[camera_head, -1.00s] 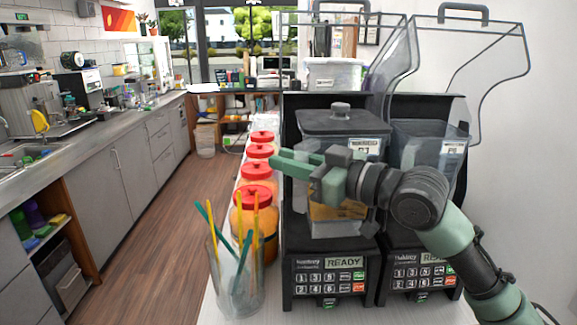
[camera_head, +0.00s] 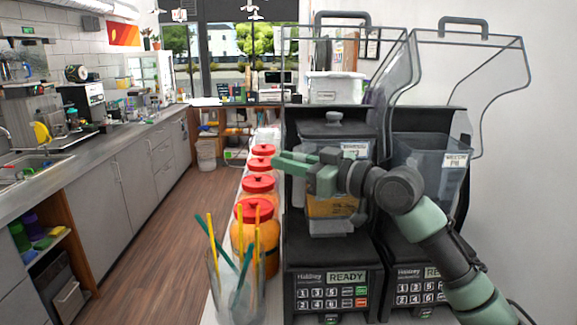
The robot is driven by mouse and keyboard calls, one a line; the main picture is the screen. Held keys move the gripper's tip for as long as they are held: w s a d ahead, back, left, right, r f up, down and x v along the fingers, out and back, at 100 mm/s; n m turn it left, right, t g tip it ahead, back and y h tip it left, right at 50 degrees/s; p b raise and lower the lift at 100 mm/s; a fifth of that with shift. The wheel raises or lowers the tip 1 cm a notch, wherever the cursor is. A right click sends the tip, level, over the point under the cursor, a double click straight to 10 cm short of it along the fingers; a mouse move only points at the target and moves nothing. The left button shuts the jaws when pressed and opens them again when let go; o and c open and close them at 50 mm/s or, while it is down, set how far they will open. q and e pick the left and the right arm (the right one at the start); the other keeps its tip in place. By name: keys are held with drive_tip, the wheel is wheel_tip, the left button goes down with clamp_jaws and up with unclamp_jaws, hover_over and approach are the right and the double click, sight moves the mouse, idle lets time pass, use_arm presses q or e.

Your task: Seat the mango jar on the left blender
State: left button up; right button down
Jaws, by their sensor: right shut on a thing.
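The mango jar (camera_head: 330,208), a clear blender jar with orange contents and a dark lid (camera_head: 336,127), is upright over the left blender (camera_head: 334,252). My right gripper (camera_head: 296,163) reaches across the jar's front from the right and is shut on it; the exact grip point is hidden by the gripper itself. The jar's bottom shows just above the black base, in front of the dark back housing. I cannot tell whether it touches the base. My left gripper is not in view.
A right blender (camera_head: 418,250) with its own jar (camera_head: 440,165) stands close beside. Clear hinged covers (camera_head: 475,85) rise above both. Red-lidded jars (camera_head: 258,184) line the counter's left side, behind a glass of colored sticks (camera_head: 235,285).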

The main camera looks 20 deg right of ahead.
drive_tip(key=shift+w+d+f+b, duration=0.1)
drive_tip(key=shift+w+d+b, duration=0.15)
drive_tip(key=shift+w, duration=0.3)
drive_tip(key=shift+w+d+f+b, duration=0.1)
drive_tip(key=shift+w+d+b, duration=0.1)
drive_tip(key=shift+w, duration=0.3)
drive_tip(key=shift+s+r, duration=0.15)
idle(0.6)
drive_tip(key=shift+f+b, duration=0.9)
drive_tip(key=shift+f, duration=0.55)
idle(1.8)
drive_tip(key=c, duration=1.2)
unclamp_jaws()
drive_tip(key=shift+c, duration=0.2)
drive_tip(key=shift+s, duration=0.1)
drive_tip(key=shift+f, duration=0.1)
